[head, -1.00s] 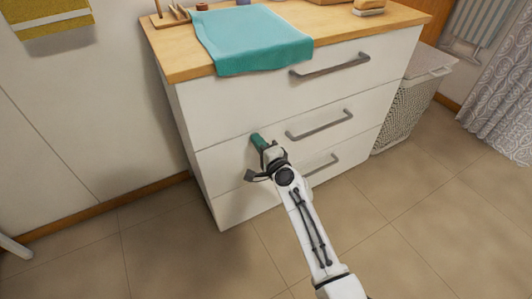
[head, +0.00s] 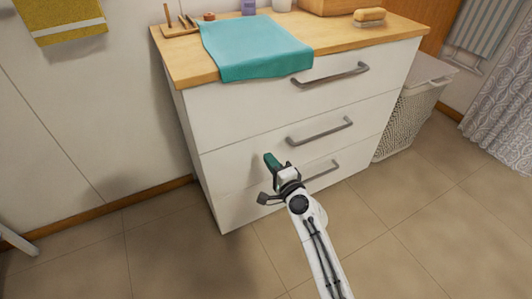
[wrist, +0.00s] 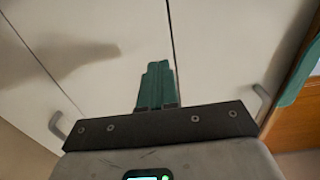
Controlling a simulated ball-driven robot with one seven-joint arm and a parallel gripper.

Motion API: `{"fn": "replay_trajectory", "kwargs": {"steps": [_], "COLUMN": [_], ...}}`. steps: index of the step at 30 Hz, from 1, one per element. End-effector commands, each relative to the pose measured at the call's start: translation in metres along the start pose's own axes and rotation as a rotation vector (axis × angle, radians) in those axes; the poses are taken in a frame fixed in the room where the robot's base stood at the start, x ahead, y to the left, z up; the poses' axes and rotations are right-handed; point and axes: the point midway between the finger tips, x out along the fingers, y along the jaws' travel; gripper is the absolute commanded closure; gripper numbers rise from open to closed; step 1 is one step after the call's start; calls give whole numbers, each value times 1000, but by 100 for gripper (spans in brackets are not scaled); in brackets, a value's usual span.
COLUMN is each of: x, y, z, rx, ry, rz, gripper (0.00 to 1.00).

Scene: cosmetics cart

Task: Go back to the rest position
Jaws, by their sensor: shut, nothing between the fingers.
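My gripper (head: 271,161) has green fingers and is in front of the white dresser's lower drawers in the head view. In the wrist view my gripper (wrist: 157,70) shows its two green fingers pressed together with nothing between them. The dresser (head: 235,165) fills most of the wrist view behind the fingers, with drawer seams and handles showing. I cannot tell the exact gap between the fingertips and the drawer fronts.
The wooden dresser top (head: 340,37) bears a teal towel (head: 255,48) hanging over its front edge, a brush (head: 369,17) and small items. Drawer handles (head: 320,131) stick out. A wicker basket (head: 410,115) stands at right. The tiled floor (head: 150,245) at left is open.

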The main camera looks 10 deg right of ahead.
Motion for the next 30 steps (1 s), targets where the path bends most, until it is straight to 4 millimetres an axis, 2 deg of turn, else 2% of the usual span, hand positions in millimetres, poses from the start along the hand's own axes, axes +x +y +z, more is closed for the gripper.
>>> {"fn": "replay_trajectory", "kwargs": {"steps": [9,15,21,25,28,30], "x": [-51,-65,-66,-76,-98,-124], "y": [1,0,0,6,17,29], "z": [0,0,0,5,15,22], "rx": [0,0,0,-54,-180,-306], "ry": [1,0,0,-35,-119,-202], "rz": [3,1,1,29,99,178], "gripper": [100,100,100,100,100,100]}}
